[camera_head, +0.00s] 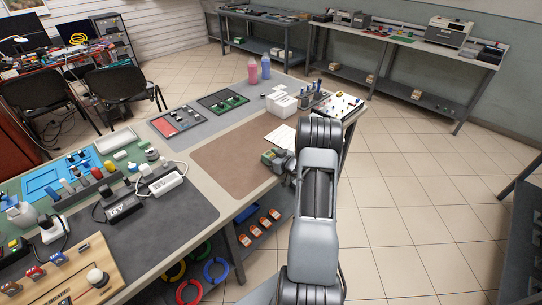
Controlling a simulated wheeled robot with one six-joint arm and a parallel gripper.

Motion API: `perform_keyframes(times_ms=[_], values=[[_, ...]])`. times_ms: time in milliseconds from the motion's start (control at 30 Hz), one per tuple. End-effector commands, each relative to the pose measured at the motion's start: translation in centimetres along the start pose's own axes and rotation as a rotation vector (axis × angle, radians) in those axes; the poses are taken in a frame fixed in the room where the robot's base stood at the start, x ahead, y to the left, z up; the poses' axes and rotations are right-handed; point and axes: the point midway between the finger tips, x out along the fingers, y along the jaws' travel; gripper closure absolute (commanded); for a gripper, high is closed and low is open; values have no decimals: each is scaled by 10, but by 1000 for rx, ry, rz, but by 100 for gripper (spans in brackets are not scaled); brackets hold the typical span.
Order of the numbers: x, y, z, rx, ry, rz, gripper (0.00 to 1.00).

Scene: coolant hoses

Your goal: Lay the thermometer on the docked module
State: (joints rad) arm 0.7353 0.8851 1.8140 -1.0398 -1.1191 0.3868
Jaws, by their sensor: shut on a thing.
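My arm reaches from the bottom of the picture to the bench. My gripper (272,157) is small and partly hidden by my wrist, low over the right edge of the brown mat (230,160). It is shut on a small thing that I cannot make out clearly. I cannot pick out the thermometer for certain. I cannot tell for certain which thing is the docked module. A white block (166,184) lies on the dark mat at the left, and a dark labelled block (122,207) lies beside it.
Most of the brown mat is bare. Behind it are a green-marked tray (223,102), a red-marked tray (179,121), a white box (281,104), and pink (253,71) and blue (266,67) bottles.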

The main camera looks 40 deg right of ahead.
Motion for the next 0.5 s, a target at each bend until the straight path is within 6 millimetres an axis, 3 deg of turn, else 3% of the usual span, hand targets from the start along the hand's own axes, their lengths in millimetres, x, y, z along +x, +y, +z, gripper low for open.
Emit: perform_keyframes(times_ms=[333,367,500], values=[[1,0,6,0,1,0,76],[1,0,5,-1,1,0,50],[0,0,4,0,0,0,36]])
